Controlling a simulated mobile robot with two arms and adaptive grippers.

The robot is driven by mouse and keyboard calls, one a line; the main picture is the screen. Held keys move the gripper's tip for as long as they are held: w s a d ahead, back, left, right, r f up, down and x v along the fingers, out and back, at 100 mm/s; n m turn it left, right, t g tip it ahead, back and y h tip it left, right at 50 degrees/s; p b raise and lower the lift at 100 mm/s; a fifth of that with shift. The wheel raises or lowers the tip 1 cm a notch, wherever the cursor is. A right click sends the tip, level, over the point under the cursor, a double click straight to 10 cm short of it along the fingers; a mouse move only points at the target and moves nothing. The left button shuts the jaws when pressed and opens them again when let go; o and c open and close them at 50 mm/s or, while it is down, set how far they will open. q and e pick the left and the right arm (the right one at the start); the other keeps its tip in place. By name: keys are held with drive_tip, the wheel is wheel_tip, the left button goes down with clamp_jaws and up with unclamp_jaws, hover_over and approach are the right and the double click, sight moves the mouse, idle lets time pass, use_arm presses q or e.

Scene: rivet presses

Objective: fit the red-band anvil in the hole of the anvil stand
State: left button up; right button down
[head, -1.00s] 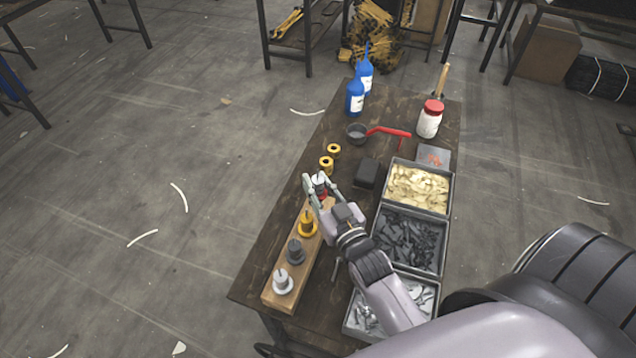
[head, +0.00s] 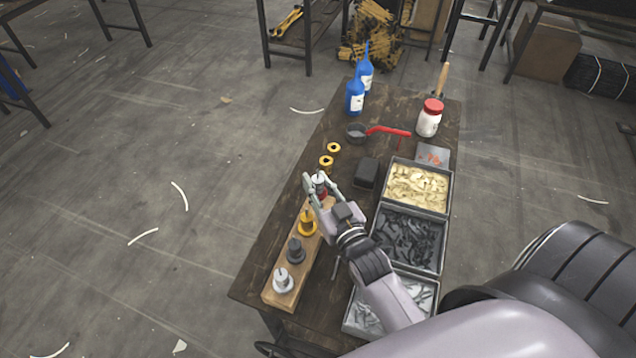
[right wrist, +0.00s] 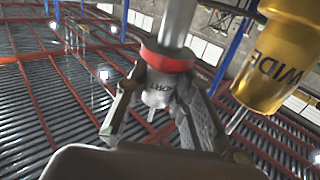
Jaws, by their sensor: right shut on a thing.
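The red-band anvil (head: 320,189) is between the fingers of my right gripper (head: 319,184), at the far end of a long wooden block (head: 305,262). In the right wrist view, the gripper (right wrist: 165,110) is shut on the red-band anvil (right wrist: 168,58), which has a silver body and partly visible black lettering. A yellow anvil (head: 307,222), marked WIDE, stands beside it and also shows in the right wrist view (right wrist: 280,55). I cannot tell whether the held anvil touches the block. No empty hole is clearly visible. My left gripper is out of view.
A dark grey anvil (head: 295,251) and a silver anvil (head: 283,281) stand on the wooden block. Several grey bins (head: 446,228) line the right side. Bottles stand at the far end.

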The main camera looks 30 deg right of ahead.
sight(320, 197)
drive_tip(key=shift+r+p, duration=0.15)
drive_tip(key=shift+p, duration=0.35)
idle(0.6)
drive_tip(key=shift+f+b, duration=1.3)
drive_tip(key=shift+f, duration=0.6)
drive_tip(key=shift+r, duration=0.15)
drive_tip(key=shift+r+p, duration=1.45)
drive_tip(key=shift+p, duration=0.3)
drive_tip(key=shift+p, duration=0.6)
idle(0.6)
drive_tip(key=shift+f+b, duration=1.15)
drive_tip(key=shift+f, duration=0.45)
drive_tip(key=c, duration=1.3)
unclamp_jaws()
